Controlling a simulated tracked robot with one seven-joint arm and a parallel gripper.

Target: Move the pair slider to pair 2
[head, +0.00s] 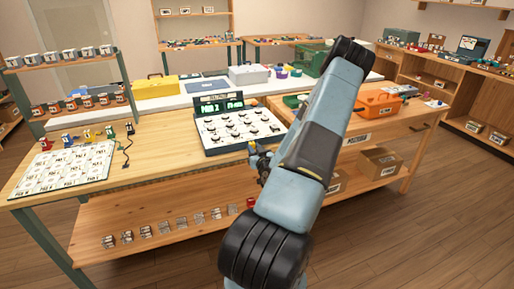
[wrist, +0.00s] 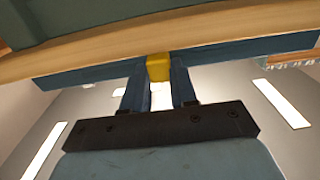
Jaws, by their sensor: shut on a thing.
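The console (head: 240,128) stands on the wooden workbench, with rows of dials on its pale face and a lit green display (head: 220,105) on top. The display text is small; it seems to read "PAIR 2". My gripper (head: 256,152) is at the bench's front edge, just below the console. In the wrist view my gripper (wrist: 158,88) is shut on a yellow block (wrist: 159,67), which I take as the pair slider. The block sits against a long dark blue bar (wrist: 90,75) under a wooden edge.
A sheet of labelled cards (head: 62,172) lies on the left of the bench, with small coloured items behind it. An orange case (head: 377,104) stands at right. A lower shelf (head: 160,255) holds several small items.

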